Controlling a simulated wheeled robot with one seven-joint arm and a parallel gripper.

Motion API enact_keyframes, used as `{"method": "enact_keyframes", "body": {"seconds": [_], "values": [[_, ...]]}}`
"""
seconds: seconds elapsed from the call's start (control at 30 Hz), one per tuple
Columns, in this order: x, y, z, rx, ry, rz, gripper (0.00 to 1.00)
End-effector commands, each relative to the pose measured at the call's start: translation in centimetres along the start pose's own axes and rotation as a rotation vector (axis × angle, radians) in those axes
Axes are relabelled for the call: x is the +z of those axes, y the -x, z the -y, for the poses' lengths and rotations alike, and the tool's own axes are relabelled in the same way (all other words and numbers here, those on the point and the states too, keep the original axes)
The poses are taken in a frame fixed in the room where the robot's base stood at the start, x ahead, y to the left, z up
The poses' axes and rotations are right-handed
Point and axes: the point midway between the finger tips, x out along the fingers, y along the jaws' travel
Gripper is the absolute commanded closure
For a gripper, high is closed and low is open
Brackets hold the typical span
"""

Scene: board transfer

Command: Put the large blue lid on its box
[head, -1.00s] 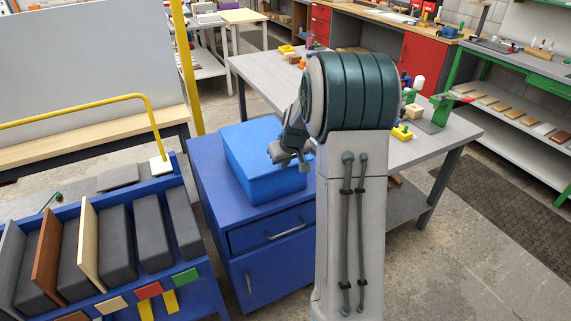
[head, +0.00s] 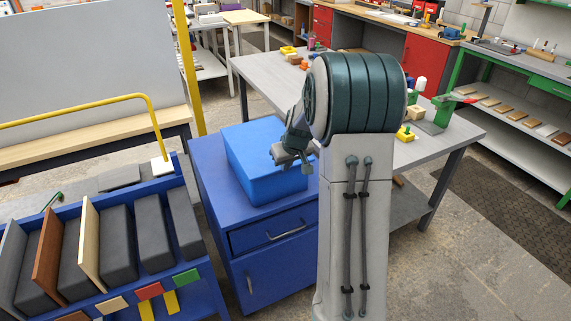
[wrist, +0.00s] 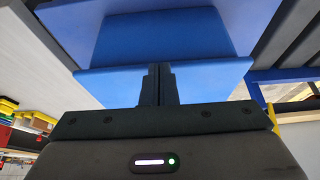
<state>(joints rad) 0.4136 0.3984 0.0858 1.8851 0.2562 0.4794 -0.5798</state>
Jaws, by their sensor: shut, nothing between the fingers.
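The large blue box (head: 262,187) stands on the blue cabinet, and its top looks covered by a flat blue surface, apparently the lid (head: 250,142). I cannot tell a clear seam between lid and box, nor whether the lid sits fully down. My gripper (head: 303,166) is at the box's right side, near its top edge. In the wrist view my gripper's fingers (wrist: 159,72) are together with nothing between them. Blue faces (wrist: 165,32) of the box or lid fill the view just beyond the fingertips; contact cannot be told.
The blue cabinet (head: 270,232) has a drawer and door with handles. A blue rack (head: 205,272) with upright grey, brown and pale boards stands at left. A grey workbench (head: 456,128) with small coloured items is behind my arm. Floor shows at right.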

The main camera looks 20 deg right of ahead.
Motion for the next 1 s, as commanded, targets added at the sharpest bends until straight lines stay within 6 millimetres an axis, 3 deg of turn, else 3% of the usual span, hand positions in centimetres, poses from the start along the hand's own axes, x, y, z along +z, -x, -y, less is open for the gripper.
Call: {"method": "enact_keyframes", "body": {"seconds": [0.43,1.0], "values": [[1.7,0.8,0.0,0.0,0.0,0.0,1.0],[-0.4,5.4,0.0,0.0,0.002,0.0,1.0]]}}
